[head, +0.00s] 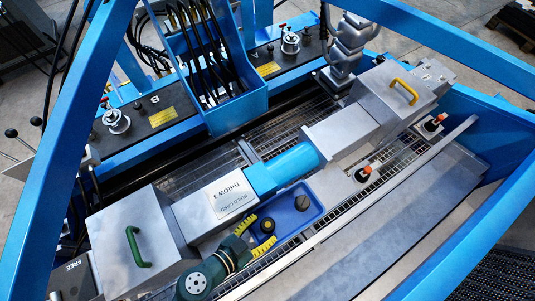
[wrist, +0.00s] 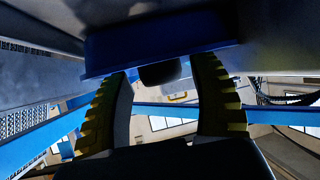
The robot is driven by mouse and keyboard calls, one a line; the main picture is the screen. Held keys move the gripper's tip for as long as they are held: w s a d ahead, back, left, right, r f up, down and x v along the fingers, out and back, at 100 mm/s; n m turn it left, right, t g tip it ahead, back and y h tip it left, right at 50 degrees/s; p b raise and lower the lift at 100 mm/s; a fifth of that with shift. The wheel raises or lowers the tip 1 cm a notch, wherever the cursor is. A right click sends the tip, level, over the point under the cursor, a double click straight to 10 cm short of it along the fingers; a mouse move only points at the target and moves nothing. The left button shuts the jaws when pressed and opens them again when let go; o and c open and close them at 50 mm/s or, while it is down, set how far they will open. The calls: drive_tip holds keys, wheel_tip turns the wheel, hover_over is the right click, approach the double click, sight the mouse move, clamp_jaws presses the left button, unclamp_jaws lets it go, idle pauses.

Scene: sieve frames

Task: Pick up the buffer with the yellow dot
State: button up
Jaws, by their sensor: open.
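My gripper (head: 262,239) reaches in from the lower left of the head view, its yellow ribbed fingers apart at a shallow blue tray (head: 318,211). A dark round buffer (head: 267,225) lies in the tray between or just beyond the fingertips. A second dark, round-topped buffer (head: 302,203) stands in the tray to the right, clear of the fingers. In the wrist view, the open fingers (wrist: 166,90) flank a dark rounded buffer end (wrist: 160,73) against the blue tray (wrist: 175,38), with gaps at both sides.
A grey machine body with a blue cylinder (head: 297,164) and a card reading THROW 3 (head: 229,196) runs close behind the tray. A green handle (head: 137,248) is at the left, a yellow handle (head: 404,91) at the right. Two orange-and-black posts (head: 366,173) stand right of the tray.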

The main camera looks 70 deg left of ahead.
drive_tip(key=x, duration=0.2)
drive_tip(key=shift+w+a, duration=0.2)
drive_tip(key=shift+w, duration=0.15)
drive_tip(key=shift+s, duration=0.1)
drive_tip(key=c, duration=1)
